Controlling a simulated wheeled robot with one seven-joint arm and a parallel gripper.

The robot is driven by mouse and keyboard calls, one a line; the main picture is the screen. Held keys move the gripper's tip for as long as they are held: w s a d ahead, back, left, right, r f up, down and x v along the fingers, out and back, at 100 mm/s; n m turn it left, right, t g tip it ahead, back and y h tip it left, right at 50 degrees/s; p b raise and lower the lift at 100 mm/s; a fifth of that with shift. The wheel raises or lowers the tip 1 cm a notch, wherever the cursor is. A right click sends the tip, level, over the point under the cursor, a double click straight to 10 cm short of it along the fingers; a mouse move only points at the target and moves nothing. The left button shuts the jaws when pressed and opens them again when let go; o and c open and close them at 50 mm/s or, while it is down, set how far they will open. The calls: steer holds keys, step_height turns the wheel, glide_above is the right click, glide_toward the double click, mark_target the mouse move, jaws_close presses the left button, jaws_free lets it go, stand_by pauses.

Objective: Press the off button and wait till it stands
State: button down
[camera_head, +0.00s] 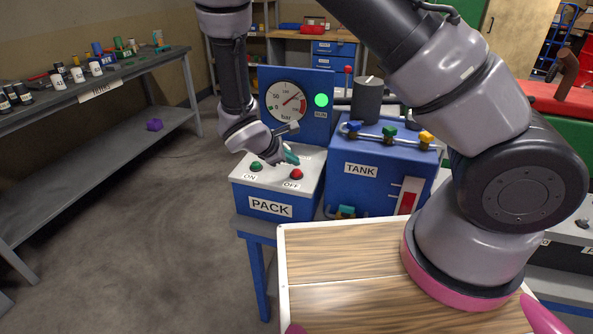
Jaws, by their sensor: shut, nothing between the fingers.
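The red OFF button (296,174) sits on the sloped top of the blue and white PACK box (270,207). The green ON button (256,166) is to its left on the same panel. My gripper (291,158) is shut and empty, just above and behind the red button. I cannot tell whether it touches the panel. A round gauge (287,101) marked in bar stands on a blue board behind, its needle pointing to the upper right. A green lamp (321,100) labelled RUN is lit beside it.
The blue TANK box (374,176) stands close on the right, with coloured valves (389,133) on top. A dark cylinder (366,101) is behind it. A long grey shelf table (104,144) with small containers runs along the left. Open floor lies between.

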mark_target(293, 175)
steer(key=shift+f, duration=0.15)
steer(key=shift+f, duration=0.25)
steer(key=shift+f, duration=0.5)
stand_by(0.8)
steer(key=shift+r, duration=0.15)
stand_by(0.9)
steer(key=shift+r, duration=0.75)
steer(key=shift+r, duration=0.1)
steer(key=shift+r, duration=2.45)
steer(key=shift+s, duration=0.1)
